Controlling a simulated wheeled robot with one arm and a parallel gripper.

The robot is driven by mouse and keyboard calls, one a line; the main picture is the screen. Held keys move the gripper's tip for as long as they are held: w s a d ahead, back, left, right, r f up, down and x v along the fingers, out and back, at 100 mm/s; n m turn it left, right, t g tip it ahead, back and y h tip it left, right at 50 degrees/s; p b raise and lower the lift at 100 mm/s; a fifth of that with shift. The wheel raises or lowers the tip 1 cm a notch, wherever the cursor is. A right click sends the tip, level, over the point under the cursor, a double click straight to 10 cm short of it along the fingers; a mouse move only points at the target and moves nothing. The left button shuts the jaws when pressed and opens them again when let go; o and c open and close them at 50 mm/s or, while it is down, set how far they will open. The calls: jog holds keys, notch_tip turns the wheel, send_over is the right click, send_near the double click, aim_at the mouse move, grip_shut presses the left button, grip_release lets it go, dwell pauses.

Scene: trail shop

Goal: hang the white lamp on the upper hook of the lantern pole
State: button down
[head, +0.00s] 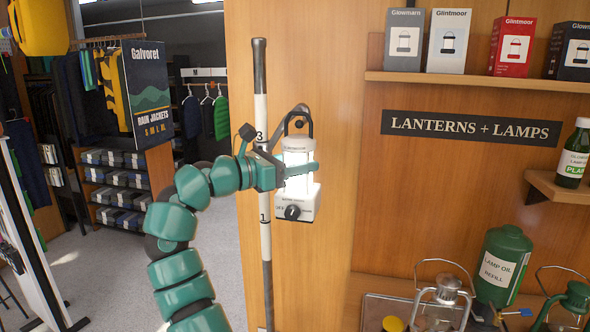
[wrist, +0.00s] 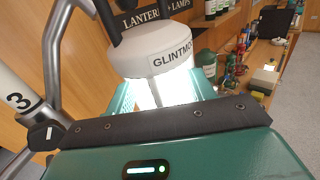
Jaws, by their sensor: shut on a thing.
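The white lamp (head: 296,204) hangs upright in my gripper (head: 300,174), which is shut on its glowing middle. Its black loop handle (head: 298,117) stands up on top. In the wrist view the white cap (wrist: 150,55) shows between my green fingers (wrist: 165,97). The black-and-white lantern pole (head: 260,110) stands just left of the lamp, marked 3 and 1. A grey metal hook (head: 281,118) leaves the pole near the 3 and reaches the handle's top; it shows large in the wrist view (wrist: 54,55). I cannot tell whether the handle is over the hook.
A shelf (head: 470,82) with lamp boxes and a LANTERNS + LAMPS sign (head: 470,128) are on the wooden wall to the right. Below stand a green lamp oil can (head: 503,262) and lanterns. A rain-jacket rack (head: 100,70) is on the left, with grey floor before it.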

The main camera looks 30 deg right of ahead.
jog(key=shift+w+d+b, duration=0.65)
jog(key=shift+w+d, duration=0.3)
jog(key=shift+d, duration=0.2)
jog(key=shift+w+d+f+p, duration=0.3)
jog(key=shift+w+d+f, duration=0.1)
jog(key=shift+f, duration=0.15)
jog(key=shift+f, duration=0.1)
jog(key=shift+c, duration=2.3)
grip_release()
jog(key=w+a+b, duration=0.1)
jog(key=a+b, duration=0.4)
jog(key=a, duration=1.2)
jog(key=shift+a+b, duration=0.2)
jog(key=shift+b, duration=0.15)
